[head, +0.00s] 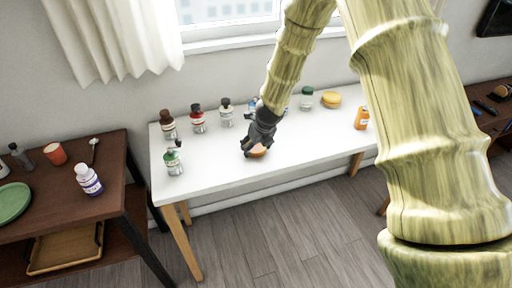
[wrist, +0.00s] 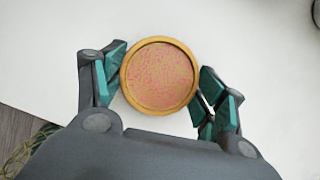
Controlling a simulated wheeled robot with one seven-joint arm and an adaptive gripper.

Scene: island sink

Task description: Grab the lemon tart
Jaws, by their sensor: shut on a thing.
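A round tart (wrist: 160,75) with a golden rim and a pink-speckled top lies between my gripper's fingers (wrist: 160,88) in the wrist view. The teal finger pads sit on its left and right sides, and my gripper is shut on it. In the head view the tart (head: 257,152) shows as a small orange-brown disc under my gripper (head: 258,146), at the middle of the white table (head: 215,160). My gripper hides part of it there. I cannot tell whether the tart touches the table.
Several bottles stand along the table's back and left, including a green one (head: 174,158) and a red-labelled one (head: 198,118). A yellow round item (head: 331,100) and an orange bottle (head: 361,117) are at the right. A dark wood table (head: 115,165) stands at the left.

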